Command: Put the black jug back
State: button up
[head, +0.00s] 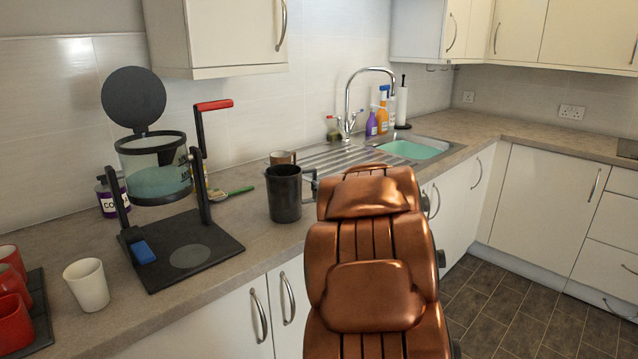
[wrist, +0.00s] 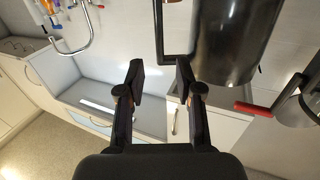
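The black jug (head: 285,194) stands upright on the worktop in the head view, between the coffee maker and the sink drainer, with its handle towards the right. In the wrist view, which is upside down, the jug (wrist: 235,40) fills the upper right and its handle (wrist: 159,30) is beside it. My gripper (wrist: 161,72) is open. Its two fingertips are apart, and the handle shows between and beyond them; I see no contact. In the head view my copper-coloured arm hides the gripper. The coffee maker (head: 218,240) has a black base, a glass vessel and a red lever.
A brown mug (head: 283,157) stands just behind the jug. A white cup (head: 87,284) and red mugs (head: 12,290) are at the front left. The tap (head: 348,100) and sink (head: 410,149) lie beyond the drainer. A wall cabinet (head: 230,35) hangs above.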

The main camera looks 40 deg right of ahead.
jog(key=shift+v, duration=2.55)
jog(key=s+a+f+g+y, duration=0.1)
jog(key=s+a+f+g, duration=0.2)
jog(key=a+f+g, duration=0.45)
jog(key=s+a+f+g+y, duration=0.1)
jog(key=s+a+f+g, duration=0.3)
jog(key=a, duration=0.6)
jog(key=s+a+f+n+g+y, duration=0.2)
jog(key=s+a+g, duration=0.1)
jog(key=s+a, duration=0.8)
jog(key=s+a+f+n+g+y, duration=0.2)
jog(key=s+a+g+y, duration=0.1)
jog(key=s+a, duration=0.8)
jog(key=shift+s+a+f+n+g, duration=0.4)
jog(key=shift+s+g, duration=0.2)
jog(key=shift+g, duration=0.15)
